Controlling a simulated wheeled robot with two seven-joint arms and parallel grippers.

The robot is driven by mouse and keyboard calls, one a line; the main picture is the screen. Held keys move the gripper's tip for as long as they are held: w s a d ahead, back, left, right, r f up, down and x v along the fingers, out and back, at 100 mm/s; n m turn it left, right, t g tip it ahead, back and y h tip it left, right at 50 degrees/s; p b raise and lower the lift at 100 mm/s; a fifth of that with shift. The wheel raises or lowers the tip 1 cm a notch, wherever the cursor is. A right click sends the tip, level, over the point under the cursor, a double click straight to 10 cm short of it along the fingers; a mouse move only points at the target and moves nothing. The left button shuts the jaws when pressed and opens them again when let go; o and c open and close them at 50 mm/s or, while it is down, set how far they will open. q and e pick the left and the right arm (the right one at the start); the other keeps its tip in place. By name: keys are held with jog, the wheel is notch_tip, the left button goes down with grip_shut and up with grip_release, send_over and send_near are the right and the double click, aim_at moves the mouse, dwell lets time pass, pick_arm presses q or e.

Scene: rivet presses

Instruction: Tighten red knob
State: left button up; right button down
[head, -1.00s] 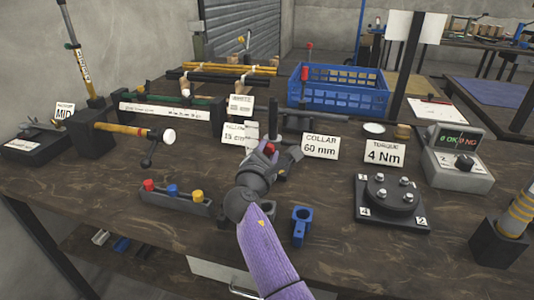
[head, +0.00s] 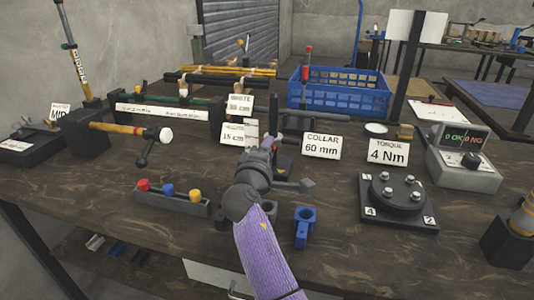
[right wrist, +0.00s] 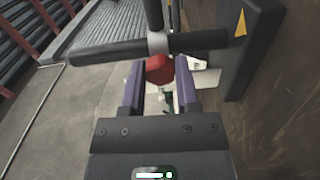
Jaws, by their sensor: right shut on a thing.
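The red knob (right wrist: 159,70) sits on a grey collar (right wrist: 158,43) where dark bars meet, in the right wrist view. My right gripper (right wrist: 160,88) has one finger on each side of the knob and is shut on it. In the head view my right gripper (head: 272,148) is at the dark post (head: 273,115) behind the middle of the bench, and it hides most of the knob. A "COLLAR 60 mm" card (head: 321,146) stands just right of it. My left gripper is not in view.
A holder (head: 172,203) with red, blue and yellow knobs lies front left. A blue clamp (head: 304,226) stands near the front edge. A bolted plate (head: 398,205) and a "TORQUE 4 Nm" card (head: 387,151) are at right. A blue crate (head: 338,97) stands behind.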

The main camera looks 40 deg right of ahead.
jog(key=shift+m, duration=0.6)
pick_arm(q)
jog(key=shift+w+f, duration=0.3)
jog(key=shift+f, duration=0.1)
jog(key=shift+b, duration=0.3)
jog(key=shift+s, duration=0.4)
pick_arm(e)
jog(key=shift+c, duration=1.8)
grip_release()
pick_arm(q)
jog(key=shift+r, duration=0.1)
